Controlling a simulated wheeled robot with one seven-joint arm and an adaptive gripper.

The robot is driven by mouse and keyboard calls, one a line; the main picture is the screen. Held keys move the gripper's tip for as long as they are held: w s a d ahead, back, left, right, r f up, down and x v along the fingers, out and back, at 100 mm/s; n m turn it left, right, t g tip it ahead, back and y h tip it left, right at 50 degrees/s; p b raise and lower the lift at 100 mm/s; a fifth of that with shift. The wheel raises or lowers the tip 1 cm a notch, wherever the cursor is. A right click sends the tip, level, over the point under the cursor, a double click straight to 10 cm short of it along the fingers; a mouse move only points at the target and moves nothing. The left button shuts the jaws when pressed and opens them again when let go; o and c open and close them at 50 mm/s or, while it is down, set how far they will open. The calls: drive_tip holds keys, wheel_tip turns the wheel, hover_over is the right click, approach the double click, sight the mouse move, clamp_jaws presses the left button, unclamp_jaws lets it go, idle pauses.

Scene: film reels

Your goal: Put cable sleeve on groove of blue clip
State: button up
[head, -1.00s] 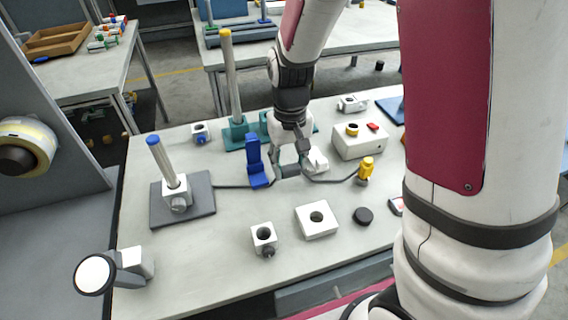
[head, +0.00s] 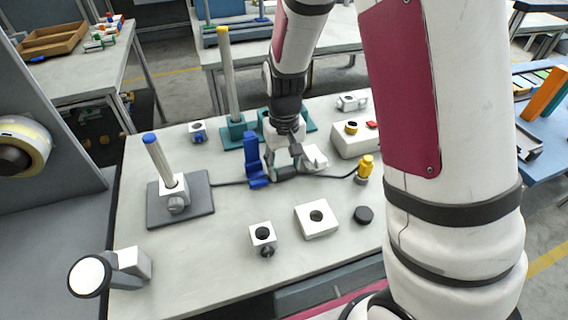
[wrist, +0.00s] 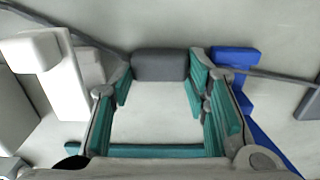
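The blue clip (head: 254,163) stands upright on the grey-white table, just left of my gripper in the head view. In the wrist view the blue clip (wrist: 234,62) is at the right, beside one finger. The grey cable sleeve (wrist: 160,66) lies between my teal fingertips, its ends against the pads. Dark cable runs out from both sides of it. My gripper (wrist: 160,75) appears shut on the sleeve. In the head view my gripper (head: 284,168) is low over the table, and the fingers partly hide the sleeve. The clip's groove cannot be made out clearly.
A white block (head: 315,158) is close on the gripper's right. The cable runs left to a grey base (head: 199,198) with a post and right to a yellow piece (head: 364,168). White blocks and a black disc (head: 362,214) lie in front.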

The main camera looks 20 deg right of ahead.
sight(284, 167)
idle(0.3)
wheel_tip(284, 167, up, 12)
drive_tip(key=p, duration=0.1)
drive_tip(key=shift+r+p, duration=0.25)
drive_tip(key=shift+p, duration=0.15)
